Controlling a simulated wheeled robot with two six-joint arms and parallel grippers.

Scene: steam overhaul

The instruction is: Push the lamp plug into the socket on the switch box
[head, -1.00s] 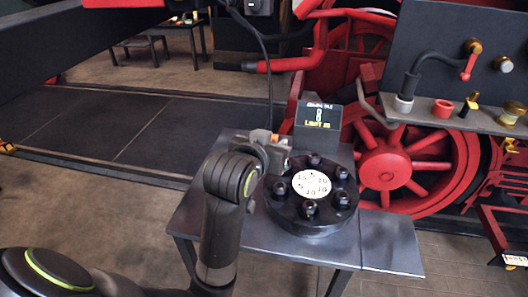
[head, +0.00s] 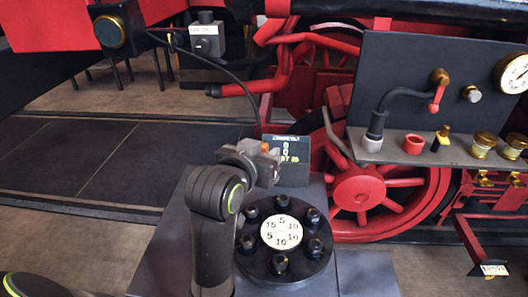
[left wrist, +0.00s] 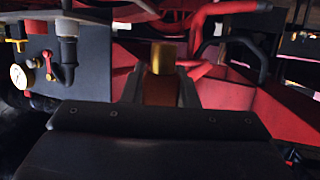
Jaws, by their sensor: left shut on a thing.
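My left gripper (head: 264,162) is above the bolted black disc, its jaws shut on a small orange-brown piece, which I take to be the lamp plug (head: 265,148). In the left wrist view the plug (left wrist: 162,60) shows a yellow-gold end above a brown body between the fingers. A black cable (head: 236,78) runs from the lamp (head: 122,32), a dark round housing with a brass ring, down to near the gripper. The grey box with a white label (head: 207,38), apparently the switch box, is at upper left, well apart from the plug. Its socket cannot be made out. My right gripper is out of view.
A black disc with several bolts and a white number dial (head: 281,232) sits on the grey table (head: 365,275). A small display (head: 290,165) stands behind it. Red wheels and a grey gauge panel (head: 440,75) fill the right. Dark floor lies open at left.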

